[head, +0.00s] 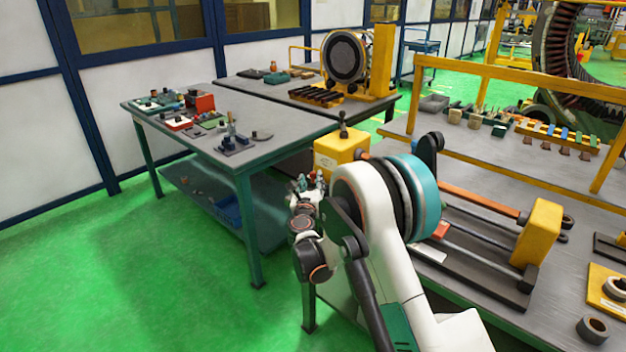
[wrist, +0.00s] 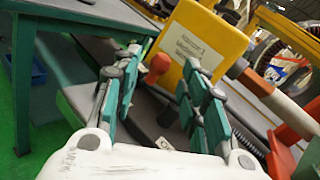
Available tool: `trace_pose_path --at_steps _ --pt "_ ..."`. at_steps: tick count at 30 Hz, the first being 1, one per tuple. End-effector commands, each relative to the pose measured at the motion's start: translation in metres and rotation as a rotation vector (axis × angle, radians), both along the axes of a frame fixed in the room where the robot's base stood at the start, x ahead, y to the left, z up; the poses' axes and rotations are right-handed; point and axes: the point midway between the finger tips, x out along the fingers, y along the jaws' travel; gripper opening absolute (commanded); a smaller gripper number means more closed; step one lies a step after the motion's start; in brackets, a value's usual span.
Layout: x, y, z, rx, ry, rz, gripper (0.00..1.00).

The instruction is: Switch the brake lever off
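A yellow box (wrist: 205,42) with a white label stands ahead of my gripper in the wrist view. In the head view, the yellow box (head: 338,152) has a short dark upright handle (head: 342,122) on top. A red rounded knob (wrist: 160,63), possibly the brake lever's end, shows beside the box. My gripper (wrist: 163,58) is open, with the knob between its two teal-and-grey fingers in the picture. I see no clear contact. In the head view my gripper (head: 308,184) is beside the near-left side of the box, partly hidden by my arm.
A grey workbench (head: 480,185) carries rods and a second yellow block (head: 537,232) at right. A side table (head: 262,160) with small parts stands at left. Yellow rails (head: 510,75) run behind the workbench. Green floor at left is clear.

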Motion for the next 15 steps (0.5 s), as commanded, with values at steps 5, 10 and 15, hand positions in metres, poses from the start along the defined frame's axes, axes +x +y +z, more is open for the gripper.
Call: trace_pose_path --at_steps 5,10,15 --pt "0.029 -0.002 -0.002 0.0 -0.001 -0.002 0.4" --pt "0.043 -0.002 -0.001 -0.001 0.0 0.0 0.4" --pt "0.047 -0.002 0.0 -0.001 0.0 0.0 0.4"
